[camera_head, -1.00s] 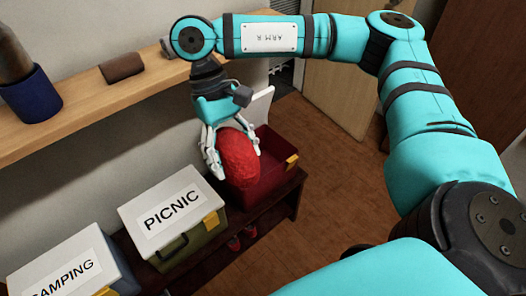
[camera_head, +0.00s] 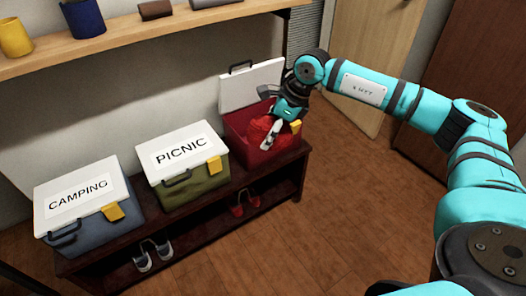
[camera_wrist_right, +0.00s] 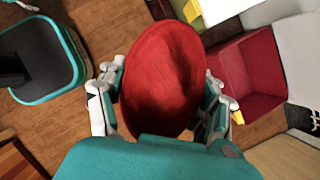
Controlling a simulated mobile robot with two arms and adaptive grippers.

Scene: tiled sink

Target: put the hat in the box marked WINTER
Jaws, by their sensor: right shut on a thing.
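The red hat (camera_head: 260,128) is held by my right gripper (camera_head: 268,138), whose fingers close on both its sides. The hat (camera_wrist_right: 162,75) also fills the middle of the right wrist view. A red box (camera_head: 268,152) with its white lid (camera_head: 252,86) standing open is at the right end of the bench. In the head view the hat overlaps the box's opening; in the right wrist view the open box (camera_wrist_right: 245,75) lies to the right of the hat. I cannot read any label on the red box. My left gripper is not in view.
Closed boxes marked PICNIC (camera_head: 188,190) and CAMPING (camera_head: 85,230) stand left of the red box on the bench (camera_head: 215,212). Shoes are on its lower shelf. A wall shelf (camera_head: 150,38) with cups and rolled items is above. The wooden floor (camera_head: 350,200) is open.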

